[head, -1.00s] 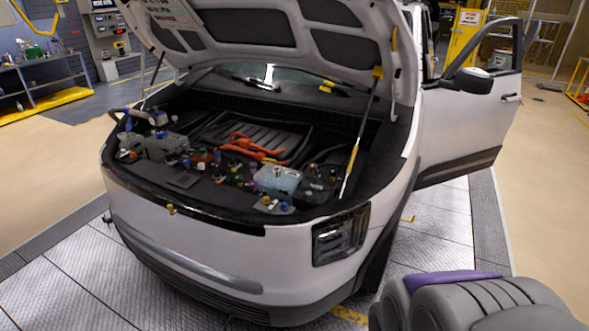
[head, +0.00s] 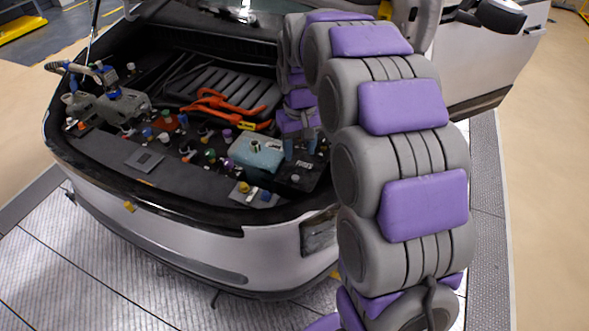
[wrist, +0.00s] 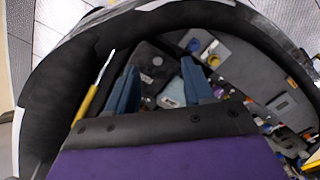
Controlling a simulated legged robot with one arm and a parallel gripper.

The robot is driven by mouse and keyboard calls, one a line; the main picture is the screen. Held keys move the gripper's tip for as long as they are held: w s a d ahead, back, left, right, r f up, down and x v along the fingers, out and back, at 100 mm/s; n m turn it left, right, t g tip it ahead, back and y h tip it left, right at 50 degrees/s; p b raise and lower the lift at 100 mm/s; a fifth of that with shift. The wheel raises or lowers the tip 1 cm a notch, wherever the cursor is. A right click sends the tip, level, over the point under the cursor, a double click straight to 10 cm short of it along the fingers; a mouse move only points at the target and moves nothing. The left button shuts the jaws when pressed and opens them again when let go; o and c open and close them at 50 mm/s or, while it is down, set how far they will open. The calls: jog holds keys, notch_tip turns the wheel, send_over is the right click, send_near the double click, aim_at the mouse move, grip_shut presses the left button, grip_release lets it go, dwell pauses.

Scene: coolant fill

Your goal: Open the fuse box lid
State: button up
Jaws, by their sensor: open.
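The fuse box (head: 298,178) is a black box marked "FUSES" at the right front of the engine bay, with a pale round knob on its lid. In the head view its lid looks shut, and my arm stands close along its right side. In the wrist view the fuse box (wrist: 150,54) lies beyond and between my fingertips. My gripper (head: 301,147) is open, its blue fingers pointing down above the box. The wrist view also shows the open gripper (wrist: 159,64) with nothing between its fingers. I cannot tell the exact gap to the lid.
A pale blue coolant tank (head: 256,152) stands just left of the fuse box. Orange cables (head: 215,106) and several coloured caps lie further left. A yellow-and-grey rod (wrist: 93,95) runs beside the gripper. The raised hood is overhead.

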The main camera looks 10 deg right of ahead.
send_over(295, 177)
notch_tip(295, 177, down, 2)
notch_tip(295, 177, down, 18)
jog(key=b, duration=0.2)
jog(key=shift+b, duration=0.4)
jog(key=shift+c, duration=0.3)
grip_shut()
